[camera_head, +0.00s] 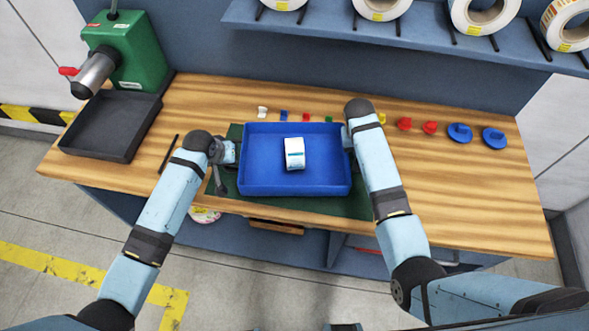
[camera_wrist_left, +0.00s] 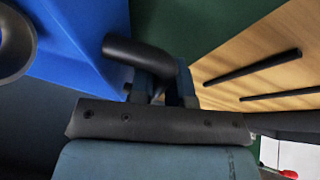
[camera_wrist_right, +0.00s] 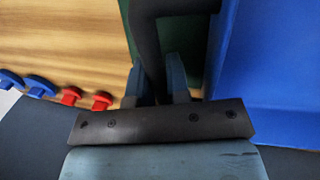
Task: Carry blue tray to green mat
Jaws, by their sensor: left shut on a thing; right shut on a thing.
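The blue tray (camera_head: 262,178) is over the green mat (camera_head: 236,200) on the wooden workbench, with a small white box (camera_head: 294,153) inside it. I cannot tell whether the tray touches the mat. My left gripper (camera_head: 230,153) is shut at the tray's left side, on a dark handle (camera_wrist_left: 140,54) in the left wrist view. My right gripper (camera_head: 347,138) is shut at the tray's right side, on a dark handle (camera_wrist_right: 148,40) in the right wrist view. The tray looks level. The green mat shows around the tray's edges, partly hidden under it.
A black tray (camera_head: 90,145) and a green machine (camera_head: 140,50) with a roller stand at the left. Small coloured pieces line the bench behind the tray, with red (camera_head: 404,124) and blue knobs (camera_head: 460,132) at right. Label rolls (camera_head: 382,8) sit on the shelf above. The right front bench (camera_head: 480,205) is clear.

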